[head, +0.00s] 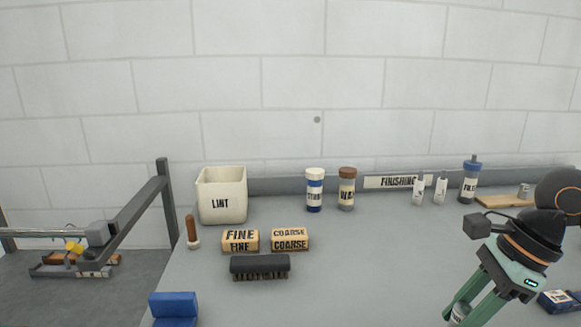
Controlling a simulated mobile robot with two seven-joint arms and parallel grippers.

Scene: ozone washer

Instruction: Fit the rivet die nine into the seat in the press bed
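My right gripper (463,313) comes in at the lower right, pointing down and left, with green fingers. A small grey piece with a pale label (459,313) sits between its fingertips, and the fingers look closed on it. Its lettering is too small to read, so I cannot tell whether it is the rivet die nine. The lower ends of the fingers are near the bottom edge of the picture. No press bed or seat can be made out for certain. My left gripper is not in view.
On the grey bench (359,268) stand a LINT bin (222,196), FINE (240,240) and COARSE (290,239) blocks, a dark brush (260,265) and two jars (315,190). Bottles (469,180) and a wooden board (500,200) stand at the back right. The bench middle is clear.

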